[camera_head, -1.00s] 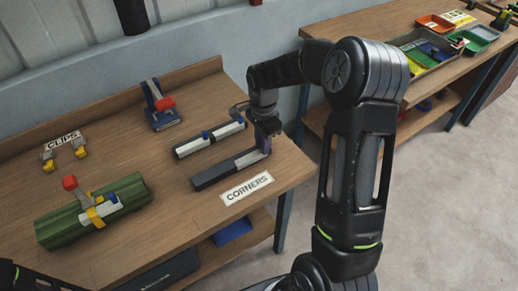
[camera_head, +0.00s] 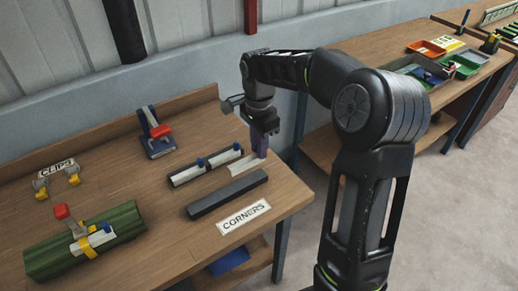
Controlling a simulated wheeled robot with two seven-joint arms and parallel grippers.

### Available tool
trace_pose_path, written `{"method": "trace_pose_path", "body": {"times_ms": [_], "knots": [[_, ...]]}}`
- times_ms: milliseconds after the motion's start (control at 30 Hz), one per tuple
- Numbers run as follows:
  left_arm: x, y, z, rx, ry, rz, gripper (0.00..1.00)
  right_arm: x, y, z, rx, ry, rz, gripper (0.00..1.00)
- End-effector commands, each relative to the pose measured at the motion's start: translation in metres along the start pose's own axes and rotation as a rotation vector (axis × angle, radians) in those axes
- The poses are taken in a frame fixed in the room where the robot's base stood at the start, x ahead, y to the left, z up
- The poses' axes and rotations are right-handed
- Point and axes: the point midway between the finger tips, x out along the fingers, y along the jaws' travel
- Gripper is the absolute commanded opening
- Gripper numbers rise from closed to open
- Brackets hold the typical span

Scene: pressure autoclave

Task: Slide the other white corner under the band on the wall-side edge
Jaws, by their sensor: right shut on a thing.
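The green bundle (camera_head: 40,262) lies at the left of the bench. A yellow band (camera_head: 86,247) with a red-knobbed clip (camera_head: 62,212) crosses it. One white corner (camera_head: 103,238) sits at the band on the bundle's upper side, beside a small blue part. My right gripper (camera_head: 262,151) points down and is shut on the other white corner (camera_head: 247,166). It holds this corner near the dark front bar (camera_head: 228,195), on the bar's wall side. The wall-side edge of the bundle is partly hidden by the clip. My left gripper is out of view.
A second dark bar (camera_head: 183,183) carries white pieces with blue knobs. A blue stand with a red part (camera_head: 160,132) is near the wall. The CLIPS label (camera_head: 57,168) has clips beside it; the CORNERS label (camera_head: 243,216) lies in front.

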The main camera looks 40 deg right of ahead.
Motion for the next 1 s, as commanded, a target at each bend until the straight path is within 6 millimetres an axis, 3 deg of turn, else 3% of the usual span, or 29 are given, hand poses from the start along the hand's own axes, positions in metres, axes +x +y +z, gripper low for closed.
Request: {"method": "trace_pose_path", "body": {"times_ms": [400,567,667,1000], "knots": [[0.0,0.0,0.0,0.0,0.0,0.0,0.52,0.001,-0.001,0.001,-0.008,0.0,0.0,0.0],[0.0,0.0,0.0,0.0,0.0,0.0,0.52,0.005,-0.007,0.017,-0.15,-0.002,0.0,0.0],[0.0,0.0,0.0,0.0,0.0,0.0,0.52,0.011,-0.014,0.04,-0.357,-0.004,0.0,0.0],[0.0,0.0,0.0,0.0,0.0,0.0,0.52,0.038,-0.034,0.146,-1.324,-0.003,0.0,0.0]]}}
